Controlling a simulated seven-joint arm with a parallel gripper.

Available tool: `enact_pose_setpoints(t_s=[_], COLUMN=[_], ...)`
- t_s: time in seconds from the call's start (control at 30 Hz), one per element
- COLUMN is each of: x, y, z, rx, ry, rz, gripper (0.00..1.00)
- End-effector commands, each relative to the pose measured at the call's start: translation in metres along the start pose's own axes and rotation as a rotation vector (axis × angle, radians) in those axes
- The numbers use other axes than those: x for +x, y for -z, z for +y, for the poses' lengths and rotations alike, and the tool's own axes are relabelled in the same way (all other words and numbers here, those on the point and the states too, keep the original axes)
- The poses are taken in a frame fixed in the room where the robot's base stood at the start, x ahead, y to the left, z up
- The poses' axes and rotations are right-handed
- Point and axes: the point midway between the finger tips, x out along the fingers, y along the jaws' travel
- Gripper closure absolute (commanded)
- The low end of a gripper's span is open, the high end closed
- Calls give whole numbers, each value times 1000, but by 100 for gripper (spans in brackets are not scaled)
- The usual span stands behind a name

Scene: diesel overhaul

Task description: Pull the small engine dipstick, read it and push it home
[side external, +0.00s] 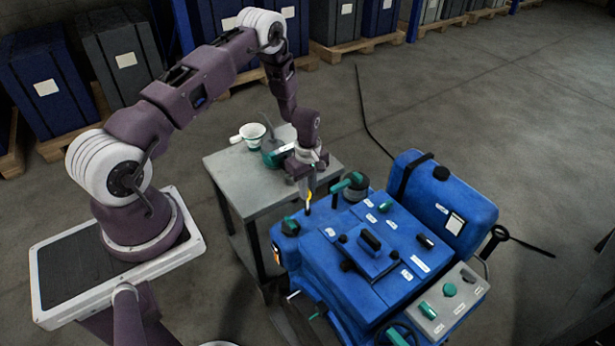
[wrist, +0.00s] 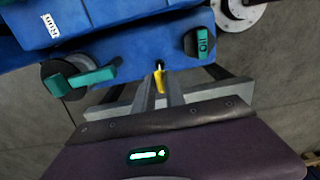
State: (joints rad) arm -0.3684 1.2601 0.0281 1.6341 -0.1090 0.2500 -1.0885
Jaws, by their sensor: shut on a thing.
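The small engine (side external: 350,250) is a blue block with teal caps and white labels. My gripper (side external: 307,184) points down and is shut on the dipstick's yellow handle. In the wrist view the yellow dipstick (wrist: 159,80) shows between my fingertips (wrist: 160,95), at the engine's edge. A teal cap marked "Oil" (wrist: 200,42) is to its right. The dipstick's lower end meets a dark spot at the engine edge; how deep it sits is hidden.
A grey side table (side external: 240,170) behind my gripper holds a white cup (side external: 250,134) and a teal-and-grey can (side external: 275,150). A teal lever (wrist: 80,80) stands left of the dipstick. A blue tank (side external: 445,195) is at the engine's right. Open floor lies beyond.

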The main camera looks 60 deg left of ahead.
Motion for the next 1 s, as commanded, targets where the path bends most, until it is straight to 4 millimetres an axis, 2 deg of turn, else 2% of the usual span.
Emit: enact_pose_setpoints(t_s=[0.03, 0.1, 0.2, 0.33, 0.6, 0.63, 0.73, 1.0], x=[14, 29, 45, 53, 55, 55, 56, 54], y=[-1, -1, -1, 0, -1, -1, -1, 0], z=[-1, 0, 0, 0, 0, 0, -1, 0], rx=[0, 1, 1, 0, 0, 0, 0, 0], ry=[2, 1, 0, -2, -2, -2, -1, -1], rz=[-1, -1, 0, 0, 1, 1, 1, 1], gripper=[100, 100, 100, 100, 100, 81, 63, 63])
